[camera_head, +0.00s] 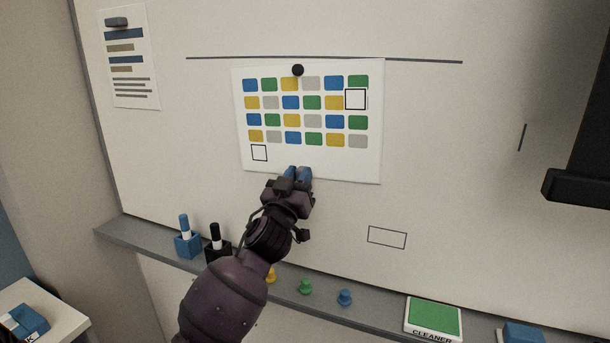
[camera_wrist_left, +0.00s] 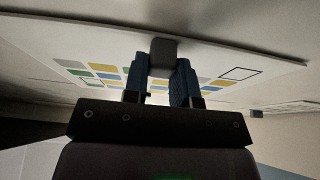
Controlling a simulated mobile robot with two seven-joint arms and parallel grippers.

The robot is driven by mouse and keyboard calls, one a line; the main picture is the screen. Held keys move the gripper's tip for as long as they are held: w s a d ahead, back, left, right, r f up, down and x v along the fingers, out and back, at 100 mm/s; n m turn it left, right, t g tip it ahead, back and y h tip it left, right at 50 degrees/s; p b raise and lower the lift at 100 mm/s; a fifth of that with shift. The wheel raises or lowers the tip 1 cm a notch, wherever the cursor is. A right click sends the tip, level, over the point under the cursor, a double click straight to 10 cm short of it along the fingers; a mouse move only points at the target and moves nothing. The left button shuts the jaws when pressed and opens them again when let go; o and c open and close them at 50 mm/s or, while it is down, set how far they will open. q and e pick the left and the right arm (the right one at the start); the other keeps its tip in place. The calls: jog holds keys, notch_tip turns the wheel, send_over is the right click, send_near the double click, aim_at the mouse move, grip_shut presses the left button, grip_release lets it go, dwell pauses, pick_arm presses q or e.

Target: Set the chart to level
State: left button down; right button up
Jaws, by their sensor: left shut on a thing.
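The chart (camera_head: 312,165) is a white sheet with rows of blue, green, yellow and grey blocks, on the whiteboard. A round black magnet (camera_head: 298,70) sits at its top edge. Against the dark line (camera_head: 420,61) on the board, the chart's top edge looks tilted, its right end higher. My left gripper (camera_head: 298,174) is at the chart's lower edge, from below. In the left wrist view its blue fingers (camera_wrist_left: 161,75) are shut on a dark grey tab (camera_wrist_left: 163,50) at the chart's edge. The fingers hide part of that edge. My right gripper is out of view.
A grey ledge (camera_head: 380,312) runs below, with blue and black markers in holders, coloured magnets and a green-topped cleaner box (camera_head: 433,318). A printed notice (camera_head: 128,60) hangs at left. A dark object (camera_head: 580,190) juts in at right.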

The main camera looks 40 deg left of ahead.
pick_arm(q)
jog(key=shift+s+a+m+h, duration=0.15)
jog(key=shift+a+m+h, duration=0.25)
jog(key=shift+a+m, duration=0.25)
jog(key=c, duration=0.9)
grip_release()
jog(key=shift+v, duration=5.45)
jog(key=shift+f, duration=0.1)
jog(key=s+d+f+m+g+h, duration=0.2)
jog(key=d+f+g, duration=0.1)
jog(key=f, duration=0.8)
jog(key=s+d+f+m+g+h, duration=0.1)
jog(key=d+f+m+g+h, duration=0.15)
jog(key=f, duration=0.85)
jog(key=s+d+f+g, duration=0.1)
jog(key=s+d+f, duration=0.1)
jog(key=s+f, duration=0.3)
jog(key=s+d+f+g, duration=0.2)
jog(key=s+f, duration=0.3)
jog(key=s, duration=0.1)
jog(key=s+d+f+n+g, duration=0.1)
jog(key=s+f+g, duration=0.1)
jog(key=s+f, duration=0.3)
jog(key=shift+s+d+f, duration=0.3)
jog(key=shift+d+f, duration=0.1)
